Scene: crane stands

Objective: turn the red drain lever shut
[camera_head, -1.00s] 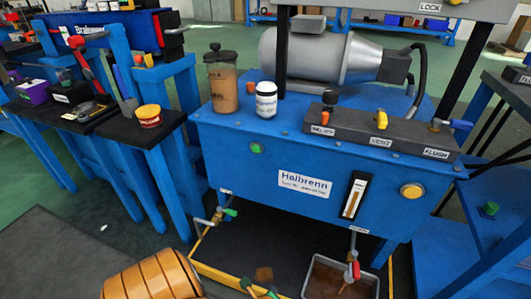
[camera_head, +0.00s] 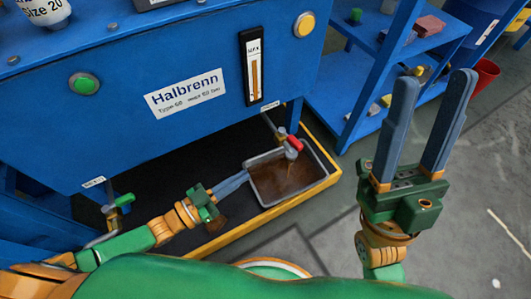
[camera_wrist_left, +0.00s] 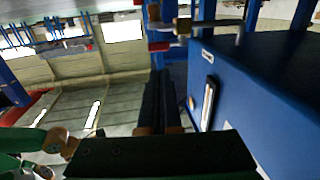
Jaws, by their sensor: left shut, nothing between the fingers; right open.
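The red drain lever (camera_head: 294,144) sits on the drain valve (camera_head: 283,139) under the blue tank (camera_head: 110,140), above a grey tray (camera_head: 263,158) of brown liquid. A brown streak shows below the spout. My left gripper (camera_head: 245,177) is shut and empty, low in front of the tank. Its tips overlap the tray's left edge in the picture, apart from the lever and to its left. In the left wrist view the shut fingers (camera_wrist_left: 160,78) point toward brass fittings (camera_wrist_left: 182,25) and a red part, probably the lever. My right gripper (camera_head: 436,78) is open and empty, raised at the right.
A green-handled valve (camera_head: 122,201) is on the tank's left, close to my left arm. A yellow-edged dark base (camera_head: 225,235) lies under the tray. A blue shelf (camera_head: 345,95) with small items stands right of the tank.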

